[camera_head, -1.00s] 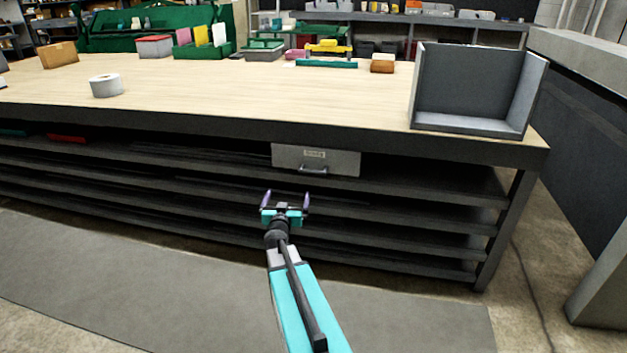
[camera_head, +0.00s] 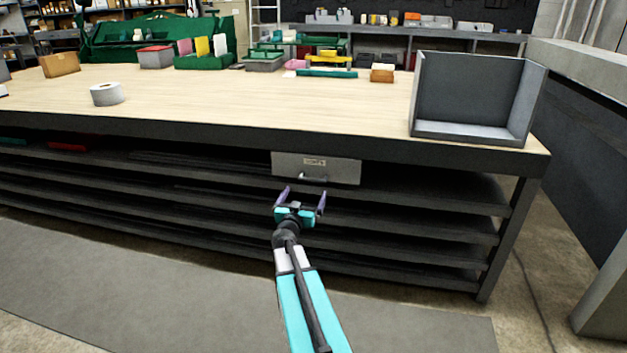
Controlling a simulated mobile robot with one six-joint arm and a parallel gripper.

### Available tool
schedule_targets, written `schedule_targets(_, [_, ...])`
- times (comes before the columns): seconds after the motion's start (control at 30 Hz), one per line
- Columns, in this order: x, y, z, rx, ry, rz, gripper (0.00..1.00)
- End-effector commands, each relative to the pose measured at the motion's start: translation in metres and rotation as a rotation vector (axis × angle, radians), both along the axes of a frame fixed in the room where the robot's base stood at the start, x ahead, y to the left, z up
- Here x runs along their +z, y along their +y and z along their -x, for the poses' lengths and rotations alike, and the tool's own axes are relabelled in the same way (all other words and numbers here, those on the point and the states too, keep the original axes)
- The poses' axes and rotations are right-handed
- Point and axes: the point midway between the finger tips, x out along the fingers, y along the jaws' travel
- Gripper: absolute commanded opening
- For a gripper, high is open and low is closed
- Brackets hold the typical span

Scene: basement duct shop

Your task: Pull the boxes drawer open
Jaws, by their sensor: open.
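The grey drawer (camera_head: 340,170) hangs under the bench top, with a small label (camera_head: 314,162) on its front that is too small to read. Its bar handle (camera_head: 313,178) sits low on the front. The drawer looks shut, with its face near the bench's front edge. My gripper (camera_head: 304,199) is open and empty, its two fingers pointing toward the drawer. It is in front of the drawer, just below the handle in the picture, and looks apart from it.
The wooden bench (camera_head: 250,100) carries a roll of tape (camera_head: 107,94) and an open grey box (camera_head: 470,128) at the right. Dark shelves (camera_head: 400,205) lie below the drawer. A grey mat (camera_head: 150,290) covers the floor in front.

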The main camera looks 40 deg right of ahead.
Motion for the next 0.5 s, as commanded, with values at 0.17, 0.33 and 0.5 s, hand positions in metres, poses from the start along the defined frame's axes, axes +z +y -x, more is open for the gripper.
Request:
schedule_targets(0.17, [-0.001, -0.017, -0.011, -0.001, -0.001, 0.000, 1.00])
schedule_targets(0.33, [-0.001, -0.031, -0.020, -0.001, -0.002, -0.001, 1.00])
schedule_targets(0.5, [-0.002, -0.045, -0.029, 0.000, -0.001, -0.001, 1.00])
